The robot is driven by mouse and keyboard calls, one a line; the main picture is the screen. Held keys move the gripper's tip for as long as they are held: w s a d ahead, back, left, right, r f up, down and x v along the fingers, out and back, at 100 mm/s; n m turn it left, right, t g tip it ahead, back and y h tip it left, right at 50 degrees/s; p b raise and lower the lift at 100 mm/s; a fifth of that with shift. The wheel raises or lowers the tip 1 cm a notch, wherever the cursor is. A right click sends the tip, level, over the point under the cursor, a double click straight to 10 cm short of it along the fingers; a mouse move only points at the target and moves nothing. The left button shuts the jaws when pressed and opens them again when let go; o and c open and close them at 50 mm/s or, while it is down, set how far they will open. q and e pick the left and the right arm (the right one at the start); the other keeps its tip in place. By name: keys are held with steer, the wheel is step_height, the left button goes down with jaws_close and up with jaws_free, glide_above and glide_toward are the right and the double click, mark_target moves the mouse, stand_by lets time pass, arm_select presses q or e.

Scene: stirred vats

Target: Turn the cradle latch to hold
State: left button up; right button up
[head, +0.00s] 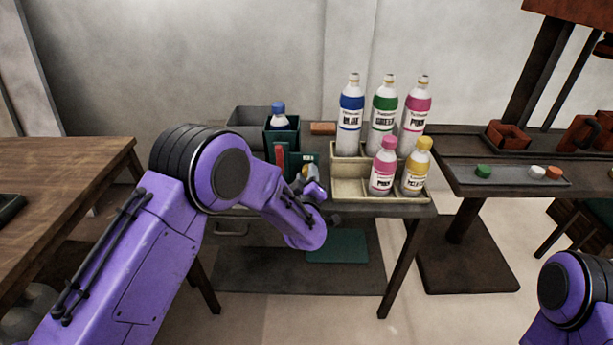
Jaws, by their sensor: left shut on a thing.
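The dark green cradle (270,146) stands on the middle table and holds a bottle with a blue cap (279,116). A red strip (280,157) and a green plate with small white marks (296,160) are on its front. My left gripper (310,180) is at this plate, shut on what appears to be the cradle latch, a small pale part (308,171). My wrist and fingers cover much of the latch, so its exact angle cannot be told. My right gripper is out of view; only part of that arm shows at the lower right.
A cream crate (350,186) with several labelled bottles stands close right of my left gripper. A grey bin (247,120) is behind the cradle. A brown block (323,128) lies at the back. A wooden table (65,165) is at left, a dark bench (470,150) at right.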

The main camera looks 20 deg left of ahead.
arm_select(q)
steer(key=shift+f, duration=0.1)
steer(key=o, duration=1)
steer(key=shift+o, duration=0.2)
steer(key=v, duration=1)
steer(key=shift+s, duration=0.3)
steer(key=shift+d, duration=0.1)
